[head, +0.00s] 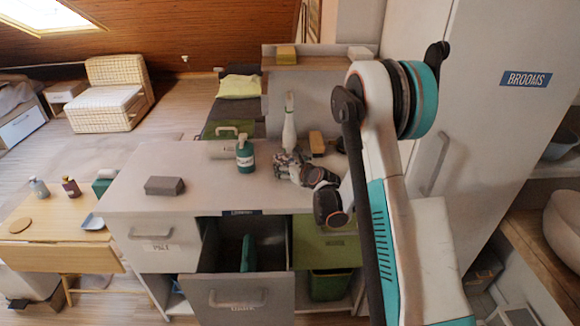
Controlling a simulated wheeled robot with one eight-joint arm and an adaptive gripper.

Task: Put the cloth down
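My gripper (296,170) is over the grey counter (142,182), at the end of my arm, which reaches in from the right. A small, crumpled-looking patterned patch in blue and grey, which looks like the cloth (285,162), shows at the gripper's far end. It is small, and the finger edges cannot be made out against it. I cannot tell whether the patch touches the counter or is held above it.
A white spray bottle (289,128), green bottle (245,158) and yellow-brown block (317,143) stand near the gripper. A grey box (165,186) lies on the left. Below, an open drawer (235,296) holds a green item (248,254). The counter's left part is mostly clear.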

